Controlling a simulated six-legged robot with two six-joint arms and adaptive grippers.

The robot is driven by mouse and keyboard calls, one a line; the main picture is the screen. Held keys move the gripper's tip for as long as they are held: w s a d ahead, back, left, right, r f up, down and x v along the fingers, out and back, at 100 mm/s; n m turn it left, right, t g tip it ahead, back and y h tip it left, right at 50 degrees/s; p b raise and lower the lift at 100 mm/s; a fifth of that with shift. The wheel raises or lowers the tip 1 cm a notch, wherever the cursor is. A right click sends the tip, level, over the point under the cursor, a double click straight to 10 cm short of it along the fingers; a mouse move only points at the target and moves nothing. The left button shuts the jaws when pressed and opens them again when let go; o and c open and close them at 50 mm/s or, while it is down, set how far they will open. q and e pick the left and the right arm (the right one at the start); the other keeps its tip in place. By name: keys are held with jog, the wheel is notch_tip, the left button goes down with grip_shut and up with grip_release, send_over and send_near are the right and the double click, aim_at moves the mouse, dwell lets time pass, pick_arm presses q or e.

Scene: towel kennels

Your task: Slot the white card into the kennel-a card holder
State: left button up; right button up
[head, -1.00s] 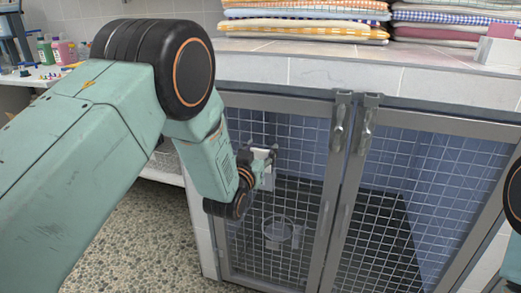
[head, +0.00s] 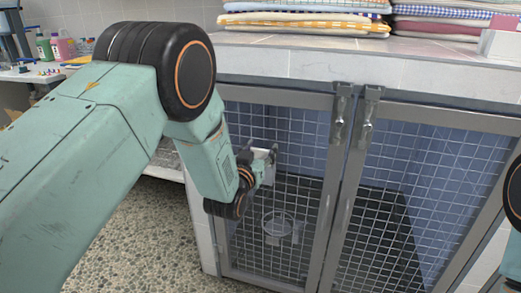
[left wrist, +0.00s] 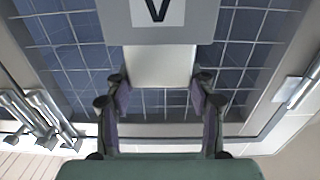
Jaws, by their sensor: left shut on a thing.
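The white card (left wrist: 160,68) is between the fingers of my left gripper (left wrist: 161,97) in the left wrist view, shut on its two side edges. The card's far end meets a grey plate (left wrist: 115,15) with a dark, upside-down letter mark, apparently the kennel-a card holder. I cannot tell whether the card's end is inside the holder or only against it. In the head view my left gripper (head: 268,156) is at the left kennel door (head: 290,190), with a small pale plate at its tips. My right gripper is out of view.
The right kennel door (head: 430,200) is shut beside the left one, with metal latches (head: 341,115) between them. Folded towels (head: 300,20) lie on the tiled top. A glass-like bowl (head: 278,224) shows behind the left mesh. Bottles stand at the far left.

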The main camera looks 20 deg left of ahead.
pick_arm(q)
jog(key=o, duration=1.1)
jog(key=s, duration=1.2)
jog(key=shift+a, duration=0.3)
jog(key=shift+w+d, duration=0.15)
jog(key=shift+w, duration=2.9)
jog(key=shift+w+d, duration=0.15)
jog(key=shift+w, duration=2.85)
